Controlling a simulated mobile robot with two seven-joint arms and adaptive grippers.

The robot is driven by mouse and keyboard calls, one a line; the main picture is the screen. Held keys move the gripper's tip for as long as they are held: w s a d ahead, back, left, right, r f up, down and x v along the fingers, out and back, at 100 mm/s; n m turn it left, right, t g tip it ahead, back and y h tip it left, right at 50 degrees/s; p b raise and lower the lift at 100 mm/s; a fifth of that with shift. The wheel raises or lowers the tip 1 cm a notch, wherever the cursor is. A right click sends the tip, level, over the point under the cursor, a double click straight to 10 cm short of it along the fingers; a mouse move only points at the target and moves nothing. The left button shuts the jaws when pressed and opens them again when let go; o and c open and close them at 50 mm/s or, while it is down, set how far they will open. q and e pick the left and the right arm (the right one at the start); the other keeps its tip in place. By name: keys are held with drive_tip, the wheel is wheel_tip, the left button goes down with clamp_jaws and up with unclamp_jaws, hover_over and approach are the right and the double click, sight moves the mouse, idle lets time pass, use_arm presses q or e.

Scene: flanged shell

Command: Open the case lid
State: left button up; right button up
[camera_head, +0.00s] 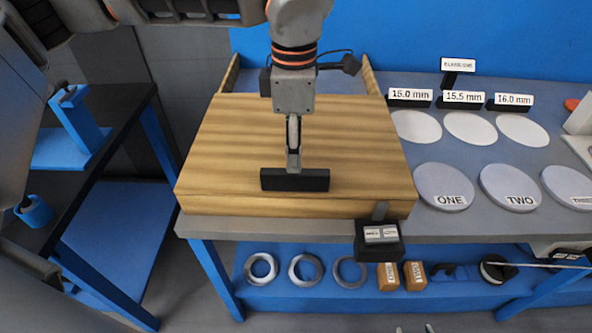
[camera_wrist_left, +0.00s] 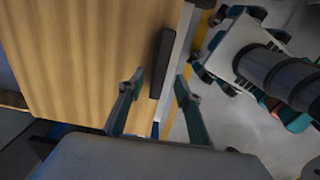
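A wide wooden case (camera_head: 232,203) stands on the grey workbench. Its flat lid (camera_head: 225,140) lies down on it and shows striped wood in the left wrist view (camera_wrist_left: 90,50). A black bar handle (camera_head: 310,180) sits near the lid's front edge. My left gripper (camera_head: 293,168) comes down from above at the handle. In the left wrist view its fingers (camera_wrist_left: 158,88) are apart, with the handle (camera_wrist_left: 162,60) seen between them; I cannot tell whether either finger touches it. Two small pale tips at the head view's bottom edge look like my right gripper (camera_head: 414,329), spread apart; the rest is cut off.
A small black labelled block (camera_head: 378,241) is at the case's front right corner. Discs, including disc ONE (camera_head: 443,186), lie to the right. A lower blue shelf (camera_head: 330,297) holds rings and small parts. A dark side table (camera_head: 120,125) stands left.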

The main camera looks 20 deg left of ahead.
use_arm(q)
wheel_tip(320, 180, down, 7)
drive_tip(key=shift+r, duration=0.1)
idle(0.3)
clamp_jaws()
